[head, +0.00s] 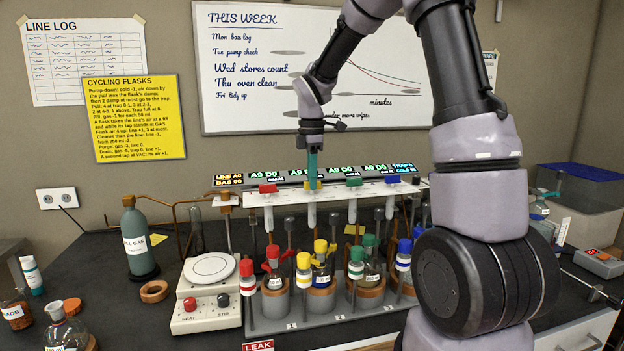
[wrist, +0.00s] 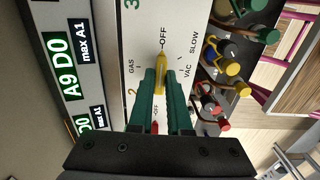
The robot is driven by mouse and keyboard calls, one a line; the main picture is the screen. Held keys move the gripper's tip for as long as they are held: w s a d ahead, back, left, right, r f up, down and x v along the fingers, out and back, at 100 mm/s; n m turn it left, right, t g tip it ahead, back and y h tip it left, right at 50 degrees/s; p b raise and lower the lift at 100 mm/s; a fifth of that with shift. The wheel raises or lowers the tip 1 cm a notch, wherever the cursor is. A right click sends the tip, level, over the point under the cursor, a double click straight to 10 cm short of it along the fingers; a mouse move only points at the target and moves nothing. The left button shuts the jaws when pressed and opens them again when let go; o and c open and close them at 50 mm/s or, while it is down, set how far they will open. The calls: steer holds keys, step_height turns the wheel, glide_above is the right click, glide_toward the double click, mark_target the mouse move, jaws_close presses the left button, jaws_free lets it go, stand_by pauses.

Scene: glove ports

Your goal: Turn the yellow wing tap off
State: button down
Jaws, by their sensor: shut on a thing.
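The yellow wing tap (wrist: 161,72) shows between my green fingertips in the wrist view. Its long wing lies lengthwise in the picture, and its free end points up at the word OFF. GAS is printed to its left, VAC and SLOW to its right. My gripper (wrist: 161,82) is shut on the wing, and the fingers hide part of it. In the head view my gripper (head: 313,172) reaches straight down onto the yellow tap (head: 312,185) on top of the white manifold panel (head: 290,195).
A red tap (head: 268,188) stands left of the yellow one, a green tap (head: 354,181) and a blue tap (head: 392,180) to its right. Small displays (head: 377,168) line the panel's back. Flasks with coloured caps stand below in front. A hotplate (head: 210,268) is at left.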

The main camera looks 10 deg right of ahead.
stand_by(0.3)
steer(key=c, duration=0.9)
jaws_free()
steer(key=shift+o, duration=0.2)
step_height(320, 180, up, 11)
steer(key=shift+f, duration=0.1)
steer(key=s+d+r+m+t+y, duration=0.1)
steer(key=s+d+r+m+t, duration=0.1)
steer(key=s+m, duration=0.9)
steer(key=s+d+r+m+t+y, duration=0.1)
steer(key=s+m+t, duration=0.4)
steer(key=s+m, duration=0.6)
steer(key=s+d+r, duration=0.1)
steer(key=d, duration=0.1)
steer(key=shift+s+d+r, duration=0.15)
steer(key=shift+s+d, duration=0.2)
steer(key=shift+d, duration=0.05)
